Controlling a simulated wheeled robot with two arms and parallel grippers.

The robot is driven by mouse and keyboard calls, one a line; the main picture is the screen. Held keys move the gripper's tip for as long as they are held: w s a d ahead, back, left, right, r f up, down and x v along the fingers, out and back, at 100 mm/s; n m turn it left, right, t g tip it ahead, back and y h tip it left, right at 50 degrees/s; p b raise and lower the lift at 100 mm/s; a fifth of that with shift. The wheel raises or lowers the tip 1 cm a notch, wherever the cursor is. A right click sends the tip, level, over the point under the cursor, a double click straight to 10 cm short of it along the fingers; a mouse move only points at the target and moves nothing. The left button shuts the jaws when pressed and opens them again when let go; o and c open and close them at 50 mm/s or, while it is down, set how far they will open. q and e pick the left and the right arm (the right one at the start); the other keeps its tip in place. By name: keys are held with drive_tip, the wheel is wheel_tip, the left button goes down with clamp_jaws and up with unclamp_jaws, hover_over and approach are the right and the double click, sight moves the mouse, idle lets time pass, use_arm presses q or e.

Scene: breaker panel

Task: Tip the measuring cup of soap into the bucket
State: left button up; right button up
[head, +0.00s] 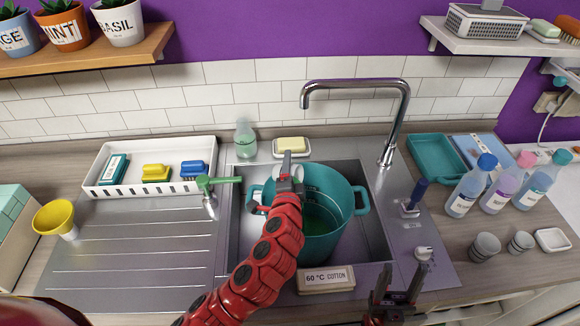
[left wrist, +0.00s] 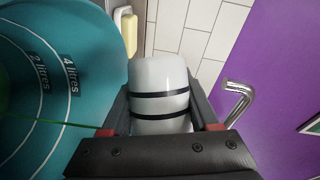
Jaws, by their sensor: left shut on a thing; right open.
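My left gripper (head: 290,172) is over the back left part of the teal bucket (head: 350,225). It is shut on the measuring cup (head: 298,173), which is pale with dark bands. In the left wrist view the cup (left wrist: 160,90) sits between both fingers and looks tipped onto its side. A thin green line (left wrist: 50,123) crosses the bucket's inside (left wrist: 95,55) towards the cup's lower end, like a stream. Green liquid (head: 318,220) shows in the bucket, which stands in the sink. The cup's mouth is hidden. My right gripper (head: 398,284) is open and empty at the front.
The tap (head: 400,110) rises behind the bucket's right side. A sign reading 60 °C cotton (head: 326,280) is at the sink's front edge. A white rack (head: 120,185) with brushes is left, a soap bar (head: 291,145) behind, and bottles (head: 497,190) right.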

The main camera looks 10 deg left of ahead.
use_arm(q)
drive_tip(key=shift+d+f+b, duration=0.1)
drive_tip(key=shift+b, duration=0.3)
idle(0.4)
drive_tip(key=shift+m, duration=0.3)
idle(0.4)
drive_tip(key=shift+s+r+b, duration=0.1)
drive_tip(key=shift+r+b, duration=0.1)
drive_tip(key=shift+b, duration=0.3)
